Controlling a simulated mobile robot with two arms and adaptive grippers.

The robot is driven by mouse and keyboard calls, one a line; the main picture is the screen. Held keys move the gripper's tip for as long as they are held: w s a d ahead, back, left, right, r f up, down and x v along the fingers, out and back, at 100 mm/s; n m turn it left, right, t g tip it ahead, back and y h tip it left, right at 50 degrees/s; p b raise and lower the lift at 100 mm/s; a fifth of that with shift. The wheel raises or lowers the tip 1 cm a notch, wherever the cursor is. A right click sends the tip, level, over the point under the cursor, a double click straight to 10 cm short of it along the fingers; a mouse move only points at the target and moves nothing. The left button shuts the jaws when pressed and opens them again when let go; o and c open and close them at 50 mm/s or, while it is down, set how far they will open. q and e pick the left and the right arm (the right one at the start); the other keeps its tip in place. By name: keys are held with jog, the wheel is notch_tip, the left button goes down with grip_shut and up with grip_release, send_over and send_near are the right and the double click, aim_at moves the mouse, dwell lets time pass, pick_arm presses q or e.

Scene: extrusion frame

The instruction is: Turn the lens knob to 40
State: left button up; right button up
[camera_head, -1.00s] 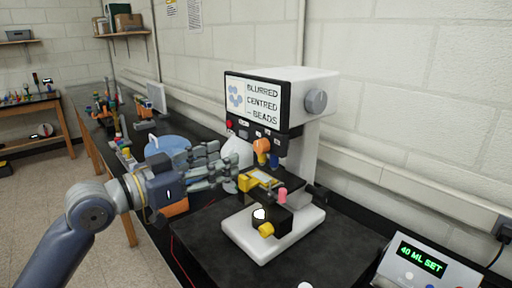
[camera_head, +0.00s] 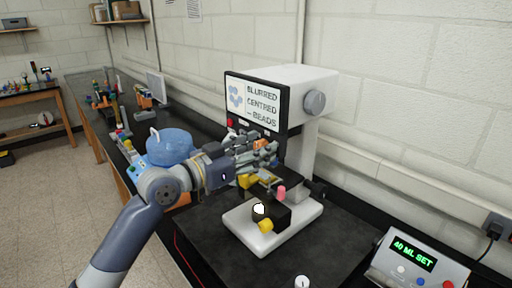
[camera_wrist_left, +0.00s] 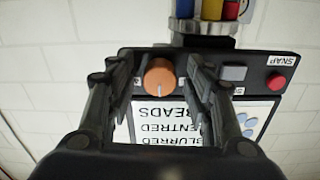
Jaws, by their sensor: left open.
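The microscope (camera_head: 310,80) is white with a black front panel. An orange knob (camera_wrist_left: 159,77) with a pale pointer line sits on that panel in the left wrist view. I cannot read a label or scale for it. In the head view only a bit of the orange knob (camera_head: 262,144) shows behind my fingers. My left gripper (camera_head: 270,152) is open at the panel, and in the wrist view its fingers (camera_wrist_left: 160,66) stand on both sides of the orange knob, with gaps. The screen (camera_head: 255,103) reads "BLURRED CENTRED BEADS". My right gripper is not in view.
A red SNAP button (camera_wrist_left: 276,82) and a grey button (camera_wrist_left: 234,73) lie beside the knob. Below stand the stage with a pink knob (camera_head: 281,192) and yellow knob (camera_head: 265,226). A control box (camera_head: 420,262) reads "40 ML SET". A blue tub (camera_head: 172,146) stands behind my arm.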

pick_arm(q)
jog(key=c, duration=1.1)
jog(key=shift+m+b, duration=3)
jog(key=shift+m, duration=2.9)
